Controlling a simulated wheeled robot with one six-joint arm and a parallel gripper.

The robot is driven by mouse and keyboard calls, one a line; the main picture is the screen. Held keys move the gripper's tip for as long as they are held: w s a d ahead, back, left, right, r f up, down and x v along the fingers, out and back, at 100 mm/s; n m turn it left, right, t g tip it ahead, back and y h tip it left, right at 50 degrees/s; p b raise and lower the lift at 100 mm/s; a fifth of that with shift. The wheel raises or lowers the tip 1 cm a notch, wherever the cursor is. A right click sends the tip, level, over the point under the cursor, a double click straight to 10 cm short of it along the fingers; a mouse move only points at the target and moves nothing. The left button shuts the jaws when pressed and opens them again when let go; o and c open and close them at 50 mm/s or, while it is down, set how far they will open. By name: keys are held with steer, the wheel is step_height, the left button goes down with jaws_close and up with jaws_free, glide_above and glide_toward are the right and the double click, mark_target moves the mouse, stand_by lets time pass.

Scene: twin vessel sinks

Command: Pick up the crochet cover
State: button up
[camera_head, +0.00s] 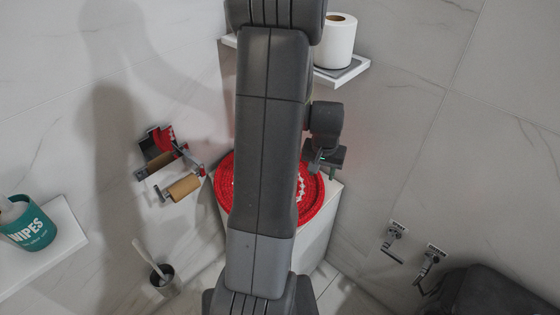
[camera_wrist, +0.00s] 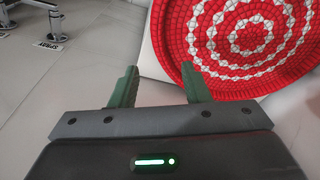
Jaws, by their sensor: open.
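The crochet cover (camera_head: 311,199) is a round red piece with white dotted rings. It lies on top of a white cabinet-like block (camera_head: 316,240) in the corner, and my arm hides its middle in the head view. In the wrist view the cover (camera_wrist: 240,40) fills the upper right. My gripper (camera_wrist: 160,85) is open and empty, its two green fingers apart. The right fingertip is close to the cover's near edge in the picture; I cannot tell if it touches. In the head view my gripper (camera_head: 325,160) is at the cover's right side.
A white paper roll (camera_head: 335,42) stands on a wall shelf (camera_head: 345,75) behind. Roll holders (camera_head: 180,187) are on the left wall. A teal wipes tub (camera_head: 30,228) sits on a left shelf. A brush in a holder (camera_head: 162,280) is below. Valves (camera_head: 430,260) are at right.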

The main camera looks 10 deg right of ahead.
steer(key=w+d, duration=0.1)
glide_above(319, 194)
steer(key=s, duration=0.1)
step_height(319, 194, down, 9)
steer(key=shift+s+r+b, duration=0.1)
steer(key=shift+b, duration=0.2)
steer(key=shift+w+a+f, duration=0.1)
steer(key=shift+w+f, duration=0.05)
steer(key=shift+f, duration=0.7)
steer(key=shift+w+d+f, duration=0.1)
steer(key=shift+w+f, duration=0.1)
steer(key=shift+f, duration=0.7)
steer(key=shift+w+a+f, duration=0.1)
steer(key=shift+w+f, duration=0.05)
steer(key=shift+f, duration=0.7)
steer(key=shift+c, duration=0.4)
jaws_close()
